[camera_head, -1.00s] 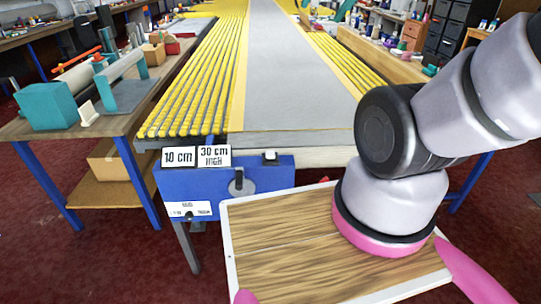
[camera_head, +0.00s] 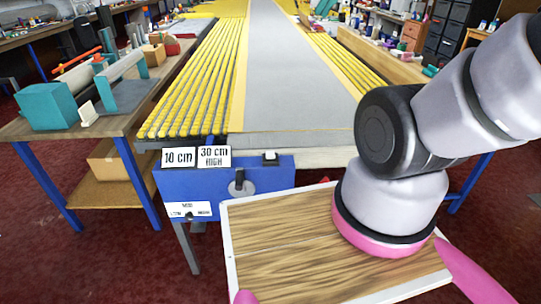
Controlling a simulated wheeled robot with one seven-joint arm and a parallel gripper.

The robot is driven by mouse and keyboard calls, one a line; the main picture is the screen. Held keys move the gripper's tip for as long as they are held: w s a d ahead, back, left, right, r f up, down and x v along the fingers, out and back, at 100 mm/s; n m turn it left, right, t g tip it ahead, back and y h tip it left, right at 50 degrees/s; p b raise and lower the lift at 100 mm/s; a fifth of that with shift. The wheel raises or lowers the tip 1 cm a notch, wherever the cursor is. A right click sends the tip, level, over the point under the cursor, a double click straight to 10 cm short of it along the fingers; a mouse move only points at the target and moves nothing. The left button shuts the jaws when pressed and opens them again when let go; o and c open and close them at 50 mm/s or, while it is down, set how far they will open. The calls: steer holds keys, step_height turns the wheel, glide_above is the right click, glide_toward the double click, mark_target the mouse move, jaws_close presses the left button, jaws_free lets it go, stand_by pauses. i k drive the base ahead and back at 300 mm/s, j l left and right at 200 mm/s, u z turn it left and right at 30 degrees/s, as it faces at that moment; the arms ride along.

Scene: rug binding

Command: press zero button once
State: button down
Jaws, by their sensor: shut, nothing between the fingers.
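A blue control box (camera_head: 275,179) hangs at the near end of the long table. A small white label (camera_head: 187,208) sits at its lower left; its print is too small to read surely. A small dark round part (camera_head: 189,216) shows at the label's lower edge, and I cannot tell whether it is the zero button. A dark lever on a grey round base (camera_head: 241,187) is on the box's front. A small white block (camera_head: 270,156) sits on its top edge. My arm reaches in from the right; my gripper's fingers are not visible.
Signs reading 10 cm (camera_head: 178,158) and 30 cm HIGH (camera_head: 214,156) stand above the box. The long table (camera_head: 275,70) carries yellow rods and a grey strip. A wood-grained panel with a white rim (camera_head: 290,262) lies below my arm. A side bench (camera_head: 125,118) stands left.

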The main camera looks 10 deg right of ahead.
mark_target(269, 154)
steer(key=k+j+z, duration=0.15)
steer(key=j+z, duration=0.15)
steer(key=z, duration=0.15)
steer(key=k+j+z, duration=0.2)
steer(key=z, duration=0.2)
steer(key=j, duration=0.1)
